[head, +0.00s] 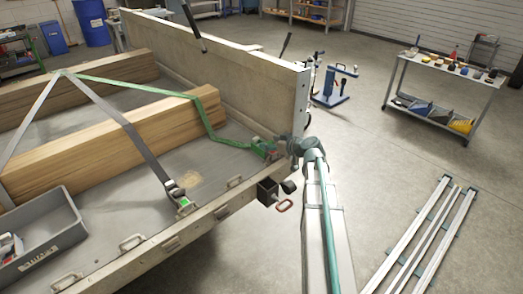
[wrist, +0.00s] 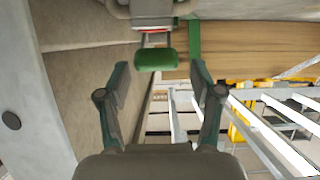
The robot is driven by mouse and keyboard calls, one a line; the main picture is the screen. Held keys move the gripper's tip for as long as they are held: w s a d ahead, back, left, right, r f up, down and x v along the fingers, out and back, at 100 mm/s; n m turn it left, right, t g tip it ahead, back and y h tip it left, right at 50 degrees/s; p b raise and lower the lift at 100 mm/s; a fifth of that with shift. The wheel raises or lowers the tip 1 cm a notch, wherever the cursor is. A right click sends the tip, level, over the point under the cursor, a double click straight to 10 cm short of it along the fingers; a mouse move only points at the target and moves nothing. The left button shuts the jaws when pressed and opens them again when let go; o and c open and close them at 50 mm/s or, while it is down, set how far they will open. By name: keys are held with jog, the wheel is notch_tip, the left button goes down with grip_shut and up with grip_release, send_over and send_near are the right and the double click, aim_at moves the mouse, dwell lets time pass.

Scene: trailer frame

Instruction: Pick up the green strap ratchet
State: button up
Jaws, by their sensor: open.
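The green strap ratchet (head: 262,148) sits at the trailer's right corner, at the lower end of a green strap (head: 203,108) that runs over the wooden beams. My gripper (head: 279,153) is beside it at the corner, small and partly merged with it in the head view. In the wrist view my gripper (wrist: 159,68) is open, with nothing clearly held between its fingers. The ratchet's green handle (wrist: 155,60) shows near the fingertips, between them in the picture. I cannot tell whether they touch. The green strap also shows in the wrist view (wrist: 194,38).
A grey strap with another ratchet (head: 176,190) lies left on the trailer bed. The tall side board (head: 240,85) stands behind the corner. A grey bin (head: 40,240) is front left. A cart (head: 440,80) and rails (head: 425,235) are right. Open floor lies between.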

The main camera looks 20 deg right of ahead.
jog(key=shift+d+f+p+x, duration=0.15)
jog(key=shift+p+x, duration=0.1)
jog(key=shift+x, duration=1.15)
jog(key=shift+d+f+p+x, duration=0.15)
jog(key=shift+p+x, duration=0.1)
jog(key=shift+x, duration=1.2)
jog(key=shift+s+a, duration=0.1)
grip_shut()
